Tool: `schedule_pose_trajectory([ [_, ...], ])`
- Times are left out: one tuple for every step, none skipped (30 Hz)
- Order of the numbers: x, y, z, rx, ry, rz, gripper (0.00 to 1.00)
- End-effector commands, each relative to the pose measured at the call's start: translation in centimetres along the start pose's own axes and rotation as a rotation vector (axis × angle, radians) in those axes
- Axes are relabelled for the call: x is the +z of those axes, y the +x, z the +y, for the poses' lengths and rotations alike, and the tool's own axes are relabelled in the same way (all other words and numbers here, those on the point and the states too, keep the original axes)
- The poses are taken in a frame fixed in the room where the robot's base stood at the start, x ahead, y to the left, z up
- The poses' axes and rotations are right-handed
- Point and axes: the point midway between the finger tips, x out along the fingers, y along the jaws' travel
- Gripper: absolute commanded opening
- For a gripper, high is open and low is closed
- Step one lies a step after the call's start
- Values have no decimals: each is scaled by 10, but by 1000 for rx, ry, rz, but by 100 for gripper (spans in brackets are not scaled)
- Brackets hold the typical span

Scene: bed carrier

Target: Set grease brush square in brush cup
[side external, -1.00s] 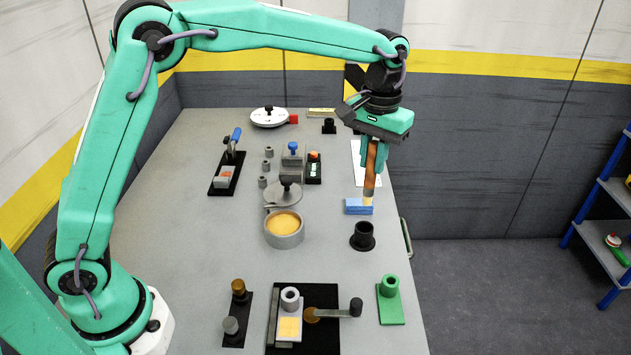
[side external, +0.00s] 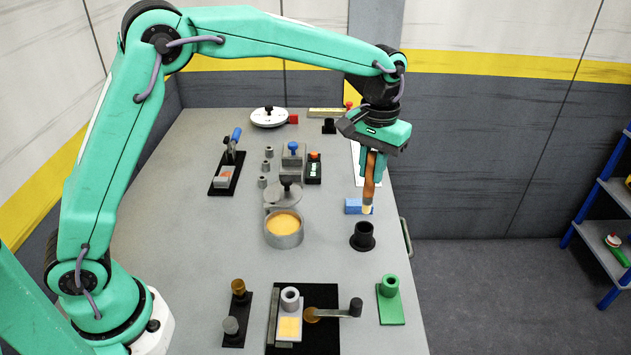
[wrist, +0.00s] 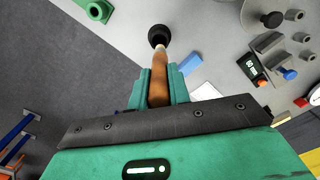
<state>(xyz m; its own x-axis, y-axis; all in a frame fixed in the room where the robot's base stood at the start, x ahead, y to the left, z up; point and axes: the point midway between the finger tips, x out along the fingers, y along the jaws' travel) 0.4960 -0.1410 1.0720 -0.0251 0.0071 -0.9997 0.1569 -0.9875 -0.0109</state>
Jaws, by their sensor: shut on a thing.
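The grease brush has a brown wooden handle (side external: 369,178) and a pale bristle tip that points down. My gripper (side external: 368,172) is shut on the handle and holds the brush near upright above the table. The black brush cup (side external: 362,237) stands on its round base near the table's right edge, just nearer the camera than the brush tip. In the wrist view the brush (wrist: 159,75) points at the cup (wrist: 159,36), and its tip overlaps the cup's near rim. In the side view the tip is above and apart from the cup.
A pot of yellow grease (side external: 284,238) stands left of the cup. A green stand (side external: 390,300) and a black plate with a lever (side external: 325,335) are nearer the camera. Table around the cup is bare.

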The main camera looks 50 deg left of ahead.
Motion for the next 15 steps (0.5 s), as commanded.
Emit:
schedule_pose_trajectory([
  [0,4,0,-1,0,-1,0],
  [0,7,0,-1,0,-2,0],
  [0,10,0,-1,0,-1,0],
  [0,12,0,0,0,-1,0],
  [0,15,0,-1,0,-1,0],
  [0,18,0,-1,0,-2,0],
  [0,20,0,-1,0,-2,0],
  [0,22,0,-1,0,-2,0],
  [-1,24,0,0,0,-1,0],
  [-1,25,0,0,0,-1,0],
  [-1,27,0,0,0,-1,0],
  [-1,28,0,0,0,-1,0],
  [-1,30,0,0,0,-1,0],
  [0,30,0,0,0,-1,0],
  [0,31,0,0,0,-1,0],
])
